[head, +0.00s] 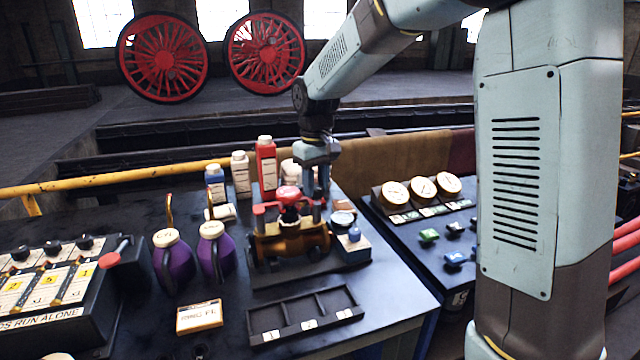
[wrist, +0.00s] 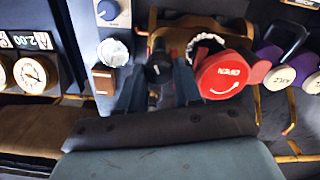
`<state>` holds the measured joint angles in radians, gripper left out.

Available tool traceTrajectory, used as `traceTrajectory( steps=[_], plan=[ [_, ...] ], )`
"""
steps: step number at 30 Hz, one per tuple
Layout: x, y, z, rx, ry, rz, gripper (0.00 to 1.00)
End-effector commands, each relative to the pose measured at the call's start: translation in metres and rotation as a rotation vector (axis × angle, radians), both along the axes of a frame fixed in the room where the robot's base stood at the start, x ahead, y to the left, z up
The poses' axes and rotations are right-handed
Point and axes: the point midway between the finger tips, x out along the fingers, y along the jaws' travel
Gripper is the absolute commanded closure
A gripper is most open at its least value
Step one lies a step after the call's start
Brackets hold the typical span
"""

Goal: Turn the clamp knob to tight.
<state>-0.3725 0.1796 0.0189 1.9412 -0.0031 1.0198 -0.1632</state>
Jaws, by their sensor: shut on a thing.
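The clamp knob appears as a black knob (wrist: 158,71) on the brass valve fixture (head: 290,246), beside the red handwheel (head: 288,193). In the wrist view the red handwheel (wrist: 222,76) is marked OPEN and sits just right of the knob. My gripper (head: 317,188) points down over the fixture's right side. In the wrist view my gripper's fingers (wrist: 158,84) stand on both sides of the black knob, shut on it. The fingers hide part of the knob, and no mark of its turn position can be read.
A blue box with a knob (head: 354,246) and a round gauge (head: 343,218) stand close right of the fixture. Purple jugs (head: 215,250) stand to its left, bottles (head: 265,162) behind. An empty compartment tray (head: 306,315) lies in front. A gauge panel (head: 422,192) is farther right.

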Motion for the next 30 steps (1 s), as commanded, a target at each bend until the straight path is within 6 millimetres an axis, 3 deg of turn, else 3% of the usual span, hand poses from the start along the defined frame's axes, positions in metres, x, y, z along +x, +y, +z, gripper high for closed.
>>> traceTrajectory(
  steps=[18,30],
  plan=[
    [0.0029,-0.0035,0.0021,0.0,-0.007,-0.555,0.96],
    [0.001,-0.002,0.0006,-0.001,-0.002,-0.738,0.97]
  ],
)
